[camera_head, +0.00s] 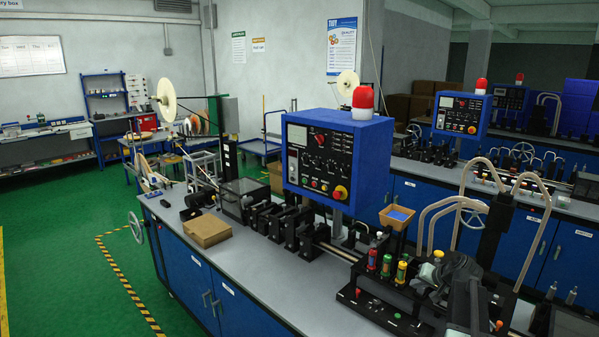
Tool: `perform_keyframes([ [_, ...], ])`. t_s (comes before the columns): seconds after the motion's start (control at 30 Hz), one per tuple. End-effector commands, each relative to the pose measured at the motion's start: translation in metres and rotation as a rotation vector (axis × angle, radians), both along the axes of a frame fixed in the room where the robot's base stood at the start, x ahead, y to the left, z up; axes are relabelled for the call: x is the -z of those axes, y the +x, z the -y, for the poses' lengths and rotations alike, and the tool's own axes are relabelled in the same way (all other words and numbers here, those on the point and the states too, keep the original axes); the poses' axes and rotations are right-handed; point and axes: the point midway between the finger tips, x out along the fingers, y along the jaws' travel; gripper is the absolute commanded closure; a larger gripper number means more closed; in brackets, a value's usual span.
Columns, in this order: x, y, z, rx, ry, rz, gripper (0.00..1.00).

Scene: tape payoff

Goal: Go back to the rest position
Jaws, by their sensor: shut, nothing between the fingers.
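I cannot make out my gripper in the head view. Dark grey and black parts (465,300) crowd the lower right, and I cannot tell whether any of them belong to my arm. The tape payoff line stands on a long grey-topped bench (290,285) with blue cabinet doors. A white reel (167,100) stands upright at its far left end. A blue control box (338,160) with a red lamp (363,103) on top rises above the middle of the bench.
A brown cardboard box (207,231) lies on the bench's left part. Small bottles with coloured tops (387,266) stand near the front right. A handwheel (136,227) sticks out at the bench's left end. The green floor (60,260) at left is open, with yellow-black tape marking.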

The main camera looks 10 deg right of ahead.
Motion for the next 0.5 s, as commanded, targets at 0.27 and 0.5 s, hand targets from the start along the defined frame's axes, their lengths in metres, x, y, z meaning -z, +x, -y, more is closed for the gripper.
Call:
perform_keyframes([
  [0.27,0.045,0.022,-0.248,-0.368,-0.073,-0.151,1.00],
  [0.5,0.083,-0.047,-0.402,-0.626,-0.199,-0.354,1.00],
])
